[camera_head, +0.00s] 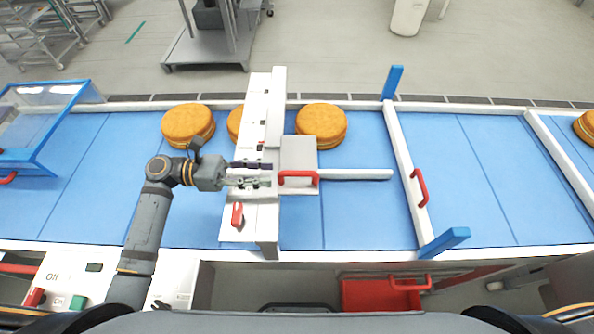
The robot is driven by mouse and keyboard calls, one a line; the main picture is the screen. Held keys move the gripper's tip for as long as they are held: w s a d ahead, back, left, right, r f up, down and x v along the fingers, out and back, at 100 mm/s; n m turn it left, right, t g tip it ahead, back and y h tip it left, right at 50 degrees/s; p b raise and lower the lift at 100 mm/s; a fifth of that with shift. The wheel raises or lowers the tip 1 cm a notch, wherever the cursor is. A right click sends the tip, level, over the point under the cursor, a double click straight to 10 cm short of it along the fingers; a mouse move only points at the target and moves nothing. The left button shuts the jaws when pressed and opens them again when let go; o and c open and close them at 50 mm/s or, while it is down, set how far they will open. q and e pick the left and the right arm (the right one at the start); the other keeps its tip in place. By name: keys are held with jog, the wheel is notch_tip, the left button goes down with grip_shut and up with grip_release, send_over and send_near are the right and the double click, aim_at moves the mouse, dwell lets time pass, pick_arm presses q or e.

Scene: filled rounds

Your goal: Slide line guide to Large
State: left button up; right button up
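A white guide plate (301,155) with a red handle (298,178) sits against the right side of a white gantry (262,110) that spans the blue conveyor. A white guide bar (355,174) runs right from the plate along the belt. Small marks show on the gantry's top, but their lettering is too small to read. My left gripper (252,175) is over the gantry, just left of the red handle. Its two fingers are apart with nothing visible between them, and it does not hold the handle. My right gripper is out of view.
Round golden filled cakes (188,124) lie on the belt, with another (321,125) right of the gantry. A red lever (237,214) is on the gantry's near end. A white crossbar (401,150) with a red handle and blue posts stands farther right.

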aim_at(287, 173)
pick_arm(q)
jog(key=d+p, duration=0.2)
jog(key=d, duration=0.6)
jog(key=shift+d+r+p, duration=0.15)
jog(key=shift+d+p, duration=0.15)
grip_shut()
